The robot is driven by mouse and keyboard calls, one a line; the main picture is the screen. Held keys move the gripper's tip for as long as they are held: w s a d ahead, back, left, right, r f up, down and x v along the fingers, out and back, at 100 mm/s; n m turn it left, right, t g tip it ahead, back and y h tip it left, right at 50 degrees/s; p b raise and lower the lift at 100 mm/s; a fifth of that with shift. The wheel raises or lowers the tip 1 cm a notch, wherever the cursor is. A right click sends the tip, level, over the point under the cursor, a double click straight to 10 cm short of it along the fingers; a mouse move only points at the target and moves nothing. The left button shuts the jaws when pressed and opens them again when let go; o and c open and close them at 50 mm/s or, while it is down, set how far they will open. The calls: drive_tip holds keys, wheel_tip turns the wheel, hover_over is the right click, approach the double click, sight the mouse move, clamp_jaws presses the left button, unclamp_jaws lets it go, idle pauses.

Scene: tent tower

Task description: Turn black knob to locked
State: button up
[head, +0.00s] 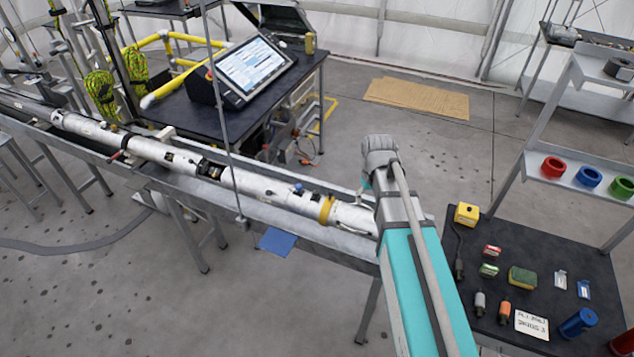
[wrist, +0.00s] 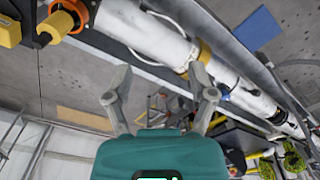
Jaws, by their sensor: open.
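A long white tube (head: 250,183) with black bands, a yellow band (head: 327,209) and small fittings lies in a metal trough. A small blue fitting (head: 298,187) and a red one (head: 118,156) sit on it. Small dark parts show on the tube, but I cannot tell which is the black knob or how it is turned. My gripper (wrist: 161,80) is open and empty in the wrist view, its fingers spread. In the head view my arm hides most of the gripper.
A dark table with a screen (head: 255,67) stands behind the tube. A black table (head: 480,255) at the right holds several small objects, below a shelf with coloured rings (head: 588,178). Cardboard (head: 417,97) lies on the otherwise open floor behind. A thin upright pole (head: 226,130) crosses before the trough.

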drive_tip(key=w+a+n, duration=0.4)
drive_tip(key=w+a, duration=0.5)
drive_tip(key=w, duration=0.1)
drive_tip(key=n, duration=0.2)
hover_over(316, 191)
drive_tip(key=shift+s+r+g, duration=0.1)
drive_tip(key=shift+r+g, duration=0.2)
drive_tip(key=shift+f, duration=0.15)
wheel_tip(316, 191, down, 14)
drive_tip(key=b, duration=1.3)
drive_tip(key=shift+r+b, duration=0.25)
drive_tip(key=shift+b, duration=0.05)
clamp_jaws()
